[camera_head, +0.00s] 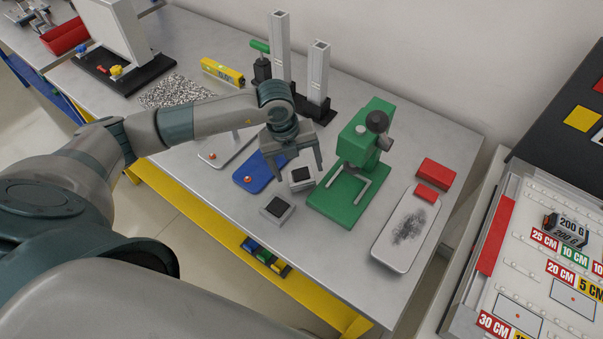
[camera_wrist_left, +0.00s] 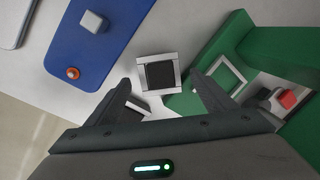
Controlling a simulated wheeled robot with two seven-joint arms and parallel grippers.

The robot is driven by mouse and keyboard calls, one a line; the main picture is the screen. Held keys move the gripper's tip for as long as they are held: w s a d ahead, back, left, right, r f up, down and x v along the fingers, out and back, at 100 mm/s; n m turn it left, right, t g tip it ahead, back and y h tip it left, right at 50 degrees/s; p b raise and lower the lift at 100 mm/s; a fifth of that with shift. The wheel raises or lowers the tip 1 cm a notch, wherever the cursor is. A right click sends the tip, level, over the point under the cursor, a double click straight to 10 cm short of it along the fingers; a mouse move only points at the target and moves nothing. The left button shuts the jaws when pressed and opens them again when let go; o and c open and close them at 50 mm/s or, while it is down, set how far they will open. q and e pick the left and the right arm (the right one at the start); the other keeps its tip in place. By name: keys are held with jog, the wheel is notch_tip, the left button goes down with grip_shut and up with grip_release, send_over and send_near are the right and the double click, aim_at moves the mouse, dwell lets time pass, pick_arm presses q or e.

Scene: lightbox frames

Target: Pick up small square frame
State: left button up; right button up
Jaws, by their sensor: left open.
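Two small grey square frames with black centres are on the grey table. The back square frame (camera_head: 302,185) is beside the green press and also shows in the left wrist view (camera_wrist_left: 159,73). The front square frame (camera_head: 278,208) lies nearer the table's front edge. In the left wrist view this front frame (camera_wrist_left: 137,105) is partly hidden by a finger and the gripper body. My left gripper (camera_head: 300,175) is open and points down, its fingertips either side of the back frame in the picture. I see no contact; its exact height is unclear. My right gripper is out of view.
The green press (camera_head: 333,200) stands close on the right. A blue board (camera_head: 247,183) with an orange knob lies on the left. A white tray (camera_head: 386,258) and red blocks (camera_head: 437,172) are farther right. Grey posts (camera_head: 281,50) rise behind the arm.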

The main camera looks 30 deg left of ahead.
pick_arm(q)
jog(key=shift+w+d+f, duration=0.1)
jog(key=shift+d+f, duration=0.05)
jog(key=shift+f, duration=0.8)
jog(key=c, duration=1.4)
jog(key=shift+o, duration=0.2)
jog(key=shift+r, duration=0.15)
jog(key=shift+w+r+b, duration=0.1)
jog(key=shift+r+b, duration=0.2)
jog(key=shift+r, duration=0.35)
notch_tip(320, 180, up, 8)
jog(key=b, duration=0.3)
jog(key=shift+r, duration=0.25)
